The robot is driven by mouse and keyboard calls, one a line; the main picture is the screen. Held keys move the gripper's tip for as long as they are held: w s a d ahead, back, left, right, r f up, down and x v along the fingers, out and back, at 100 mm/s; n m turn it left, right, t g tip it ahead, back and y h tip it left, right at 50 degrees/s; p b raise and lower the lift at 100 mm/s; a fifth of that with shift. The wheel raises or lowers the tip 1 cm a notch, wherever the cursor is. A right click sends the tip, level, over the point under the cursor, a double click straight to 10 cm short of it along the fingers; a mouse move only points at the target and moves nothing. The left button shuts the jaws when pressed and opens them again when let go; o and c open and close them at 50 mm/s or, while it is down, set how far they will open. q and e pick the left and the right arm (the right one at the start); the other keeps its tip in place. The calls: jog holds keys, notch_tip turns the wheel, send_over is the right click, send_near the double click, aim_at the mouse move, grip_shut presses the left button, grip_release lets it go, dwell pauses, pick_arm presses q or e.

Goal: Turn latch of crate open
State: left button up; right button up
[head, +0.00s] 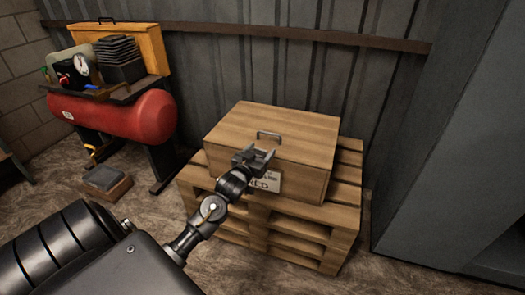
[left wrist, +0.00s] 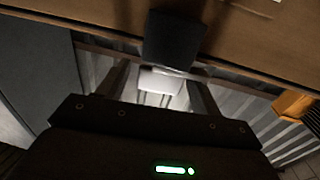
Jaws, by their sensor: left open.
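The wooden crate (head: 312,150) sits closed on the pallets, with a metal handle on its lid and a white label on its front. My left gripper (head: 255,156) is open at the upper front edge of the crate. In the left wrist view the crate (left wrist: 95,12) fills the top, and a dark block (left wrist: 174,38), probably the latch, reaches down from it near the open fingers (left wrist: 158,80). I cannot tell whether the fingers touch it. In the head view my gripper hides that spot. My right gripper is not in view.
Wooden pallets (head: 285,240) are stacked under the crate. A corrugated wall (head: 225,65) stands behind, and a grey cabinet (head: 440,160) is close on the right. A red compressor tank (head: 125,117) stands at the left, with a small block on the floor before it.

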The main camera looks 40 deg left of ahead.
pick_arm(q)
jog(key=shift+x, duration=0.95)
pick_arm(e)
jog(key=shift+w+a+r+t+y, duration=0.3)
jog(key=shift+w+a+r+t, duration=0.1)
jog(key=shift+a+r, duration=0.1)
pick_arm(q)
jog(key=c, duration=1)
jog(key=shift+r, duration=0.1)
jog(key=shift+a+n+g+y+p, duration=0.15)
jog(key=shift+n+g+y+p, duration=0.15)
jog(key=shift+n+y+p, duration=0.6)
jog(key=shift+b, duration=0.3)
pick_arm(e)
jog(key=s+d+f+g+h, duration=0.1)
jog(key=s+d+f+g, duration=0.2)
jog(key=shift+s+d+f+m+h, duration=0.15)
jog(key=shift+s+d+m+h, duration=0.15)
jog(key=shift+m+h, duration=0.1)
pick_arm(q)
jog(key=o, duration=1)
